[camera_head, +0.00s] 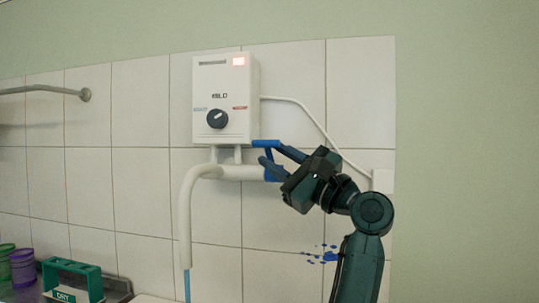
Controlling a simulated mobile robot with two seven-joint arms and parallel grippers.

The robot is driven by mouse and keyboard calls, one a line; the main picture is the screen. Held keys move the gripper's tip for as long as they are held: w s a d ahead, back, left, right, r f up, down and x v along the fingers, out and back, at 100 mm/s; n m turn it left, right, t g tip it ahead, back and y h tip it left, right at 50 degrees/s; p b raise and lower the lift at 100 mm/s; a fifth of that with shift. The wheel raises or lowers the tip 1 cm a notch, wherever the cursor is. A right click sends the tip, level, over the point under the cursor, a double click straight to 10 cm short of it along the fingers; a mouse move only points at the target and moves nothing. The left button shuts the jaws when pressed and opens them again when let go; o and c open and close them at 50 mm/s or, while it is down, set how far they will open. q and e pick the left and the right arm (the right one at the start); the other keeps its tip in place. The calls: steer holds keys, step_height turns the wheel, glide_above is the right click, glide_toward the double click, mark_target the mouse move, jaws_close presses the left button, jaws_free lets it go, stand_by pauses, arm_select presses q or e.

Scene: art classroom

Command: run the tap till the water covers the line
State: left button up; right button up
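A white wall-mounted water heater (225,100) with a black knob and a lit red panel hangs on the tiles. Below it a thick white spout (186,215) bends down to the left. A thin blue stream of water (187,285) falls from its end and leaves the frame. A blue tap lever (265,143) sits at the right end of the spout pipe.
A green holder marked DRY (73,280) and purple (22,268) and green (6,258) cups stand at the lower left. A metal rail (45,90) is on the left wall. Blue splashes (322,254) mark the tiles beside my arm.

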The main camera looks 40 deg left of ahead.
arm_select(q)
steer(key=v, duration=0.9)
steer(key=shift+d+b, duration=0.2)
steer(key=shift+b, duration=0.2)
steer(key=shift+f, duration=0.1)
